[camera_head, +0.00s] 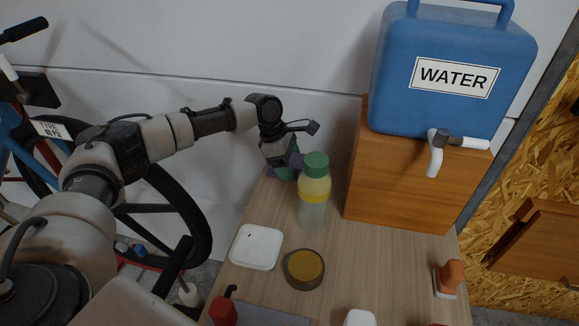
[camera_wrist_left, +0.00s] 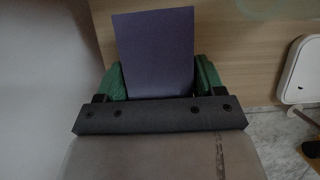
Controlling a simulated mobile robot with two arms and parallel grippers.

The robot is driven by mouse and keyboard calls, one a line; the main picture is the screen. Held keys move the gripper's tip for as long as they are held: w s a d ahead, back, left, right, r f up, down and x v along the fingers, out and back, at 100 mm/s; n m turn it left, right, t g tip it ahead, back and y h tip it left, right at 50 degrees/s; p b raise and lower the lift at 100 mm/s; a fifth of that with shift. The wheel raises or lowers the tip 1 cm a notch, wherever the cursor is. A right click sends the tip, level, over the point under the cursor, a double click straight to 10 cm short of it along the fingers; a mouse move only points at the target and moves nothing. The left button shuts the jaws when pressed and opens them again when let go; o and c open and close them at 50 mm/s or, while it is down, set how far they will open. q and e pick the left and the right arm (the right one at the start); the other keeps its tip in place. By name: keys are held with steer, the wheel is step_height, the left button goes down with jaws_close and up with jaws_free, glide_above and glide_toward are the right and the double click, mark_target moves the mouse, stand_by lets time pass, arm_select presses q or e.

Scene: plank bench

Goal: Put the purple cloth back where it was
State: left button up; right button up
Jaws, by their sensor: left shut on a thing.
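The purple cloth (camera_wrist_left: 155,50) shows in the left wrist view as a flat purple rectangle between the two green fingers of my left gripper (camera_wrist_left: 160,80). The gripper is shut on it. In the head view my left gripper (camera_head: 284,173) points down at the back left of the bench, just left of and behind the bottle with the green cap (camera_head: 313,205). Only a small purple part of the cloth (camera_head: 297,163) shows there, and the bottle partly hides the fingertips. I cannot tell whether the cloth touches the bench. My right gripper is not in view.
The bench (camera_head: 335,262) also holds a white square lid (camera_head: 257,247), a round container (camera_head: 304,269), a red item (camera_head: 223,312) and an orange-handled item (camera_head: 449,279). A blue water container (camera_head: 450,70) stands on a wooden box (camera_head: 400,185). The bench's middle right is clear.

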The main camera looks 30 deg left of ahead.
arm_select(q)
steer(key=shift+f+p, duration=0.25)
steer(key=shift+p, duration=0.1)
steer(key=shift+f, duration=0.5)
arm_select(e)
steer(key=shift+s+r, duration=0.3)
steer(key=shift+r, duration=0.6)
arm_select(q)
steer(key=shift+f, duration=0.3)
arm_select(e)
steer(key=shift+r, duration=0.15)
arm_select(q)
steer(key=shift+f+p, duration=0.3)
steer(key=shift+p, duration=0.05)
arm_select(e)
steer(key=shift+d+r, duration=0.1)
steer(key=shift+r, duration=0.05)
arm_select(q)
steer(key=o, duration=1.2)
